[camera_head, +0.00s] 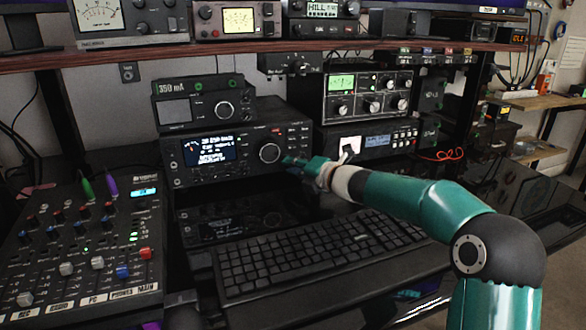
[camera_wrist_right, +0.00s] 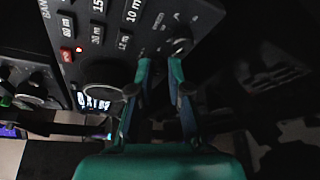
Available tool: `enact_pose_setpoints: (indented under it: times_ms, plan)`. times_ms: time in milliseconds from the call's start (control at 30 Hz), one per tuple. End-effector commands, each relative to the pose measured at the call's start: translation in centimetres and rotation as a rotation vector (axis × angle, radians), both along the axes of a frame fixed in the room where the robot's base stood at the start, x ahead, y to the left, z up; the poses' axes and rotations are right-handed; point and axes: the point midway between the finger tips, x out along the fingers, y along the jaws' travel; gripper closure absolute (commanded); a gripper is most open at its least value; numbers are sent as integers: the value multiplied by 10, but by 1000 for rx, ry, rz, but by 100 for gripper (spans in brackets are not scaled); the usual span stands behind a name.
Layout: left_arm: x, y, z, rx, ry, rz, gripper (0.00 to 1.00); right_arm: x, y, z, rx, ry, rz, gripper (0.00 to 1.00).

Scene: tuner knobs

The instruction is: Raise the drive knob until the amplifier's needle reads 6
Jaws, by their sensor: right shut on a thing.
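My right gripper (camera_head: 293,162) reaches to the lower right of the black transceiver's front, just right of its large round dial (camera_head: 270,150). In the right wrist view its two fingers (camera_wrist_right: 160,66) are closed about a small knob (camera_wrist_right: 180,45) at the panel's edge, which I take as the drive knob; the fingers hide part of it. The white-faced meter (camera_head: 350,143) on the unit right of the transceiver is small, and its needle cannot be read. A green-lit meter (camera_head: 341,82) sits above it; I cannot tell which unit is the amplifier. My left gripper is not seen.
A keyboard (camera_head: 310,255) lies below my right arm. A mixer (camera_head: 90,245) with faders stands at the left. The transceiver's large dial (camera_wrist_right: 103,75) is close to my fingers in the wrist view. A shelf (camera_head: 230,54) with more radios runs above.

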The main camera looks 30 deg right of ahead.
Motion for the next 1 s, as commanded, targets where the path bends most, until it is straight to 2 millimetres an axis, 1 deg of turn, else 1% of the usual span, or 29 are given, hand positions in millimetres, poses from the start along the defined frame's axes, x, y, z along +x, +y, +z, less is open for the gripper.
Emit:
enact_pose_setpoints:
  times_ms: [33,67,200,533,667,767,1000]
  plan:
    - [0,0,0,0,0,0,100,0,-2,-3,0,6,-4,100]
    - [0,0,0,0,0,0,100,0,-2,-3,-1,6,-4,81]
    - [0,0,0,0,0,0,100,0,-1,-2,-1,5,-3,58]
    - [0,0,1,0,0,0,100,-1,-1,-1,-3,3,-2,57]
    - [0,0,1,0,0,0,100,-10,-2,1,-3,3,-2,57]
    - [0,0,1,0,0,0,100,-23,-4,4,-2,3,-3,57]
    - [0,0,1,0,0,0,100,-71,-10,11,-3,2,-5,57]
